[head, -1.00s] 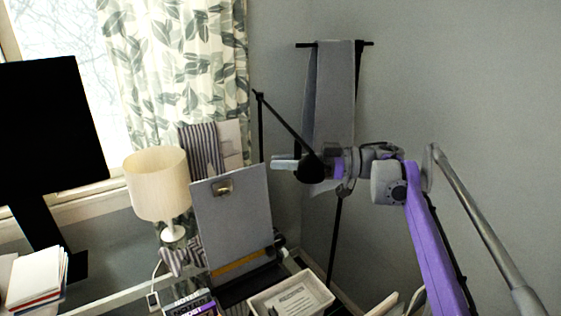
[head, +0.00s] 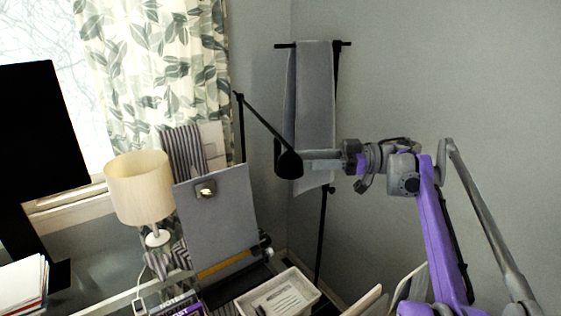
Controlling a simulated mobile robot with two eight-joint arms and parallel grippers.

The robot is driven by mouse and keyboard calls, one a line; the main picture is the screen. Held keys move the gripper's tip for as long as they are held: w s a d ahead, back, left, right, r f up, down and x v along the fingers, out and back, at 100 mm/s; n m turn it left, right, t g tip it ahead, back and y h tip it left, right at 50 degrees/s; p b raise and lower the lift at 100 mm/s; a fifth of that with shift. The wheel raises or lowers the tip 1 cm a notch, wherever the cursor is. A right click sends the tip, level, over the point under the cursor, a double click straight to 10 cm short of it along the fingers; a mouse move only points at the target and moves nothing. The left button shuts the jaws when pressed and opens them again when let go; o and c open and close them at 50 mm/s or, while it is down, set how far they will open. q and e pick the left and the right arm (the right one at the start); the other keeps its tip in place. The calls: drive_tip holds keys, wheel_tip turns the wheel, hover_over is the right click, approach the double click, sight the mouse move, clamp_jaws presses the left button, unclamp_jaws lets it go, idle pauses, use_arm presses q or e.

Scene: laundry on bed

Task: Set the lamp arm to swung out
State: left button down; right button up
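A black lamp stands in the middle of the head view. Its thin lamp arm (head: 264,121) slopes down to the right from the top of an upright post (head: 242,130) to a round black lamp head (head: 289,165). My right gripper (head: 318,160) reaches in from the right, with its fingers just right of the lamp head. The fingertips meet the head's right edge in the picture; I cannot tell whether they touch it. The finger gap is too small to judge. My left gripper is not in view.
A grey towel (head: 315,110) hangs on a black rack behind the lamp. A cream table lamp (head: 140,188), a grey clipboard (head: 218,222) and a white tray (head: 313,283) stand nearby. A black monitor (head: 40,125) is at left. The wall at right is clear.

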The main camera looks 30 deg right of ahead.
drive_tip(key=shift+v, duration=1.3)
drive_tip(key=shift+w+d, duration=0.1)
drive_tip(key=shift+f, duration=0.1)
